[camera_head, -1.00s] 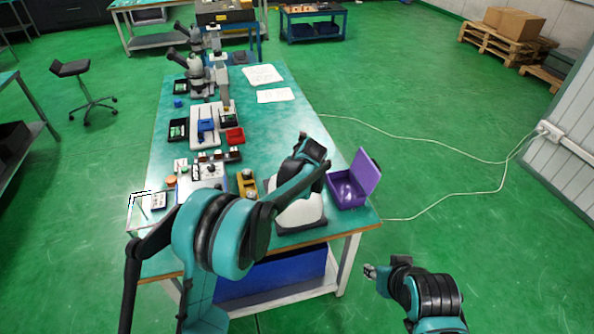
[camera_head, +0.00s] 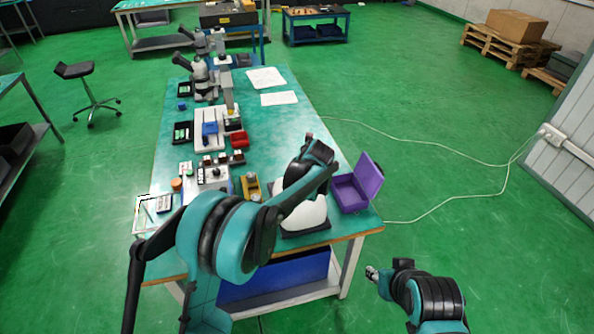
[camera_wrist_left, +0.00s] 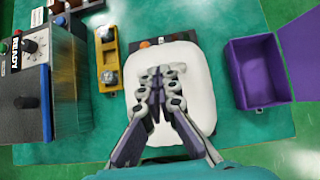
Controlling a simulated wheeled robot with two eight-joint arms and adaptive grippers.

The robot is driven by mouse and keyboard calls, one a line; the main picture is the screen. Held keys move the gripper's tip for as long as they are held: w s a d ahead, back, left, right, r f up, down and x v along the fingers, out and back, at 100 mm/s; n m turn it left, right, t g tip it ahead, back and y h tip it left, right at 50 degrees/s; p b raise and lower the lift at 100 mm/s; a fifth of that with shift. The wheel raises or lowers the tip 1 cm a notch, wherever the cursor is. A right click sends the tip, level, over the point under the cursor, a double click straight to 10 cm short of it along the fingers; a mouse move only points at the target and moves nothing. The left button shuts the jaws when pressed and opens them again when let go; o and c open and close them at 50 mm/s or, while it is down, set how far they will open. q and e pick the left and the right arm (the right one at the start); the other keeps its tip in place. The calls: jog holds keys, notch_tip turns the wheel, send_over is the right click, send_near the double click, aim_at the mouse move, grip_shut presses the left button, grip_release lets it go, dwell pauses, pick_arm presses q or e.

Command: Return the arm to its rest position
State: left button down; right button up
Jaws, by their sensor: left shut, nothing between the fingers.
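My left arm reaches in from the left over the near end of the workbench (camera_head: 300,120). Its gripper (camera_wrist_left: 160,82) shows clearly in the left wrist view, shut and empty, with its fingertips together above a white rounded block (camera_wrist_left: 196,75). That block also shows in the head view (camera_head: 308,215), partly covered by my left arm. In the head view the left fingers are mostly hidden by the wrist. My right gripper (camera_head: 372,273) hangs over the green floor, right of the bench; its jaws are too small to read.
An open purple box (camera_head: 347,193) stands right of the white block. A yellow fixture (camera_head: 251,186) and a grey control box marked READY (camera_wrist_left: 22,75) stand to its left. Microscopes (camera_head: 203,78) stand at the far end. A pale cable (camera_head: 430,138) crosses the floor.

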pick_arm(q)
jog(key=p+v, duration=0.2)
jog(key=v, duration=0.9)
jog(key=shift+w+a+r, duration=0.25)
jog(key=shift+r, duration=0.15)
pick_arm(e)
notch_tip(320, 180, up, 3)
jog(key=shift+s+a+f, duration=0.1)
jog(key=shift+s+a, duration=0.05)
